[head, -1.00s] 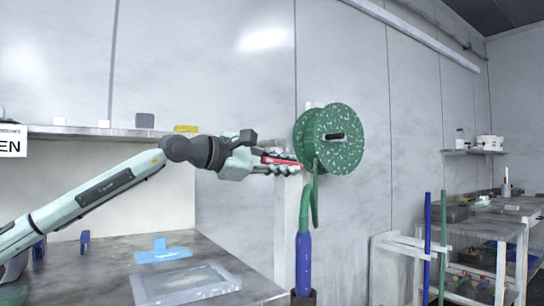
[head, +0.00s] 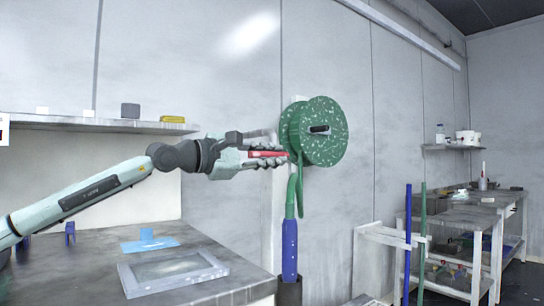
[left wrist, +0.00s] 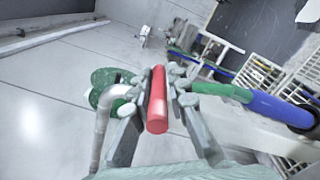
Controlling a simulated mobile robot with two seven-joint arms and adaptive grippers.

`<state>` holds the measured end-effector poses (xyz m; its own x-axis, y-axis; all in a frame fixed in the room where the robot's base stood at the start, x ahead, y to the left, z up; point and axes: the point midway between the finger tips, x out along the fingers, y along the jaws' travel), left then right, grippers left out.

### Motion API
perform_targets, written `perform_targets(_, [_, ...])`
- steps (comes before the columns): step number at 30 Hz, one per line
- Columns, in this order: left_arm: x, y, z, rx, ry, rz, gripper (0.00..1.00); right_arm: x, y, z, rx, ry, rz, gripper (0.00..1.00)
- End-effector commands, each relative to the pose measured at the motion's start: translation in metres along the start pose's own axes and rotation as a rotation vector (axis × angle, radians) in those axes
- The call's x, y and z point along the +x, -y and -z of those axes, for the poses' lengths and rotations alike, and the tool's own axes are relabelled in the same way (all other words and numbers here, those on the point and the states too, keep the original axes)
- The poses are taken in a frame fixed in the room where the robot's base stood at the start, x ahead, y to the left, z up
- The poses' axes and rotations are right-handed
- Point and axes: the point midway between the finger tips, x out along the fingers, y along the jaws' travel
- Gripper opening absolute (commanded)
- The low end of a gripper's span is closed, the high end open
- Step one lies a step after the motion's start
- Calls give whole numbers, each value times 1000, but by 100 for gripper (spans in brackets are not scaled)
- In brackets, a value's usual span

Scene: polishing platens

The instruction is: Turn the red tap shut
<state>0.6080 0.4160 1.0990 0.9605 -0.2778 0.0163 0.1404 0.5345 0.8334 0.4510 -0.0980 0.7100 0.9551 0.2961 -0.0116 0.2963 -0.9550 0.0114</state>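The red tap (head: 267,154) shows as a red bar beside the green speckled hose reel, near a pale upright pipe. It also shows in the left wrist view (left wrist: 157,100), running lengthwise between the fingers. My left gripper (head: 272,156) is closed around the red bar, with one finger on each side and little or no gap. The same gripper fills the middle of the left wrist view (left wrist: 160,84). The tap's joint with the pipe is hidden behind the fingers. My right gripper is in neither view.
The green hose reel (head: 328,148) is on the wall just right of the gripper. A green hose with a blue nozzle (head: 290,248) hangs below. A bench with a framed tray (head: 130,279) stands below the arm. A shelf (head: 70,123) runs behind it.

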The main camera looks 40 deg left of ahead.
Motion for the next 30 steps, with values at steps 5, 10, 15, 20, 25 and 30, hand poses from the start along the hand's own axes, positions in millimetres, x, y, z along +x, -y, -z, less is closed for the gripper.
perform_targets(5, [0, 0, 0, 0, 0, 0, 34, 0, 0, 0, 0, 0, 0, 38])
perform_targets(10, [0, 0, 0, 0, 0, 0, 34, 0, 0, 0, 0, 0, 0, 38])
perform_targets(15, [0, -4, -2, 2, -3, 0, 34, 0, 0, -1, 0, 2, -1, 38])
perform_targets(20, [0, -19, -11, 6, -6, 2, 34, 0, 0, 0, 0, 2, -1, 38])
perform_targets(25, [1, -51, -33, 5, 0, -8, 34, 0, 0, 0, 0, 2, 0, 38])
perform_targets(30, [1, -75, -48, 3, 0, -9, 34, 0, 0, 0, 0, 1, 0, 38])
